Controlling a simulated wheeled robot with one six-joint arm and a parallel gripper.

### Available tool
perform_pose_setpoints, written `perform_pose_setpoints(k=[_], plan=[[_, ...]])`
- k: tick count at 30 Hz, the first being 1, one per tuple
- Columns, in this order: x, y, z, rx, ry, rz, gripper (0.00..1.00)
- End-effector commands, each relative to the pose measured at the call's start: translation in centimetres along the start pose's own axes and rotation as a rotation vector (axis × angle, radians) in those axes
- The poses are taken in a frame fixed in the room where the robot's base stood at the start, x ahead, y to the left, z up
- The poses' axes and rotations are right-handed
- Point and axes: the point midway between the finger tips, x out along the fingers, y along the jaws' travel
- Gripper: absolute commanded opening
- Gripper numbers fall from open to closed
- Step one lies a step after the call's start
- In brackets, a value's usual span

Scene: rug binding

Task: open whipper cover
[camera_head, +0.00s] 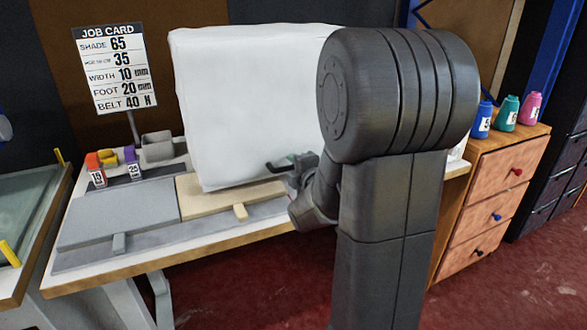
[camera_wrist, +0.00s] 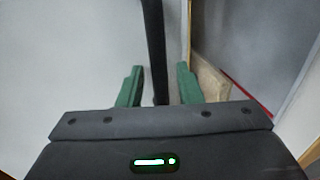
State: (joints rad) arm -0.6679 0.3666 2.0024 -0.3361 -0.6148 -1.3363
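The whipper cover looks like a large white box (camera_head: 250,100) standing over the back of the bench. A dark handle (camera_head: 278,166) sticks out near its lower right edge. My gripper (camera_head: 292,158) is at that handle, partly hidden by my arm. In the wrist view, the two green fingers of my gripper (camera_wrist: 158,78) are apart. A dark upright bar (camera_wrist: 154,45), which looks like the handle, runs between them with a gap on each side. The white cover (camera_wrist: 70,60) fills the left of that view. The cover's right side is hidden behind my arm in the head view.
A cream board (camera_head: 215,205) and grey plate (camera_head: 120,213) lie on the bench. A job card (camera_head: 113,68) stands at the back left, near small numbered holders (camera_head: 97,172). A wooden drawer unit (camera_head: 490,200) with colored bottles (camera_head: 507,115) stands at the right.

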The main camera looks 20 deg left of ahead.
Motion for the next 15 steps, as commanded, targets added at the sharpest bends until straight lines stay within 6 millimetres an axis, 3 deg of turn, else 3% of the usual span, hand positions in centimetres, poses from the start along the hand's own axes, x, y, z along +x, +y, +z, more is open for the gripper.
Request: perform_pose_setpoints(k=[11, 15], plan=[[0.69, -0.01, 0.0, 0.0, 0.0, 0.0, 0.32], [0.67, -0.01, 0.01, 0.0, 0.0, 0.0, 0.09]])
